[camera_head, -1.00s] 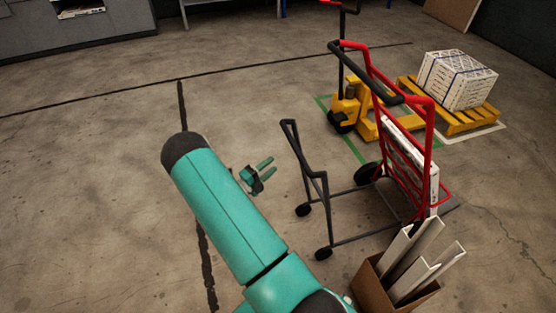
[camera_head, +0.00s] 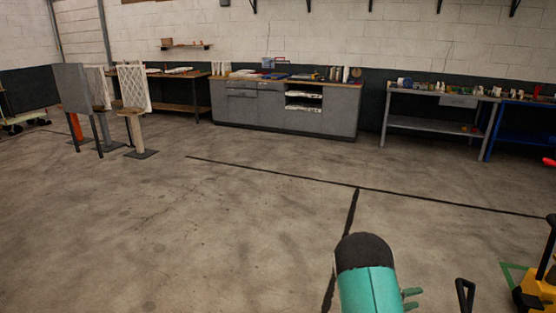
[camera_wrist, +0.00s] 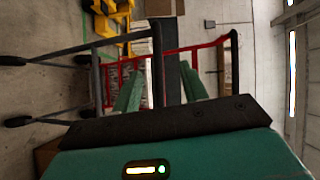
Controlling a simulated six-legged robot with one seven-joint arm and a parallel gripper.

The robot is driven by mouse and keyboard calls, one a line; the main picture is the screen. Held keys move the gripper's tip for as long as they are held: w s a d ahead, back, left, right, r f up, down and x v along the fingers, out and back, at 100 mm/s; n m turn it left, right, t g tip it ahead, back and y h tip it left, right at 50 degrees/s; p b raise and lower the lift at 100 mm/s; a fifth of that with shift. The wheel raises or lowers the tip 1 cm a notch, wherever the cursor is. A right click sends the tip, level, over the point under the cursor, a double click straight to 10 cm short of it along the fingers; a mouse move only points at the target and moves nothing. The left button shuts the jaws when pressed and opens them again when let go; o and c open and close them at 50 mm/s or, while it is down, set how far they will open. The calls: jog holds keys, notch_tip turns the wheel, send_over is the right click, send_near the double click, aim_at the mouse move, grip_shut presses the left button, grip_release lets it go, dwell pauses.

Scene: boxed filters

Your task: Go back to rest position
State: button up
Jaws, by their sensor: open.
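My gripper (camera_wrist: 162,70) shows in the wrist view with its two green fingers spread apart and nothing visibly held. In the head view, my gripper's fingertips (camera_head: 411,298) just show behind the black end of my teal arm at the bottom right. The red-framed cart (camera_wrist: 178,49) with black handles lies ahead of the fingers in the wrist view, turned sideways in the picture. A pale, box-like load partly shows on the cart behind the fingers; its details are unclear. I cannot tell the exact gap between the fingers and the cart.
A yellow pallet jack (camera_head: 540,285) stands at the right edge. A grey cabinet bench (camera_head: 285,108) and a grey workbench (camera_head: 435,122) line the back wall. White mesh panels (camera_head: 133,87) on stands are at the left. The middle floor is clear.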

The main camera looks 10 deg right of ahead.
jog(key=w+a+r+n+t+y, duration=0.4)
jog(key=w+a+r+n+t, duration=0.1)
jog(key=w+r, duration=0.25)
jog(key=s+a+r+n+t+y, duration=0.1)
jog(key=a+r+n+t+y, duration=0.1)
jog(key=a+r+n+y, duration=0.55)
jog(key=s+a+r+n+t+y, duration=0.25)
jog(key=a+r+n, duration=0.25)
jog(key=a+r, duration=0.55)
jog(key=s+a+r+n+g+y, duration=0.3)
jog(key=s+a+r+n+y, duration=0.15)
jog(key=s+a+n, duration=0.5)
jog(key=s+n+g+h, duration=0.1)
jog(key=s+n+g, duration=0.2)
jog(key=s, duration=1.7)
jog(key=n, duration=0.3)
jog(key=shift+d, duration=0.15)
jog(key=shift+r, duration=0.1)
jog(key=shift+c, duration=0.7)
jog(key=shift+d, duration=0.2)
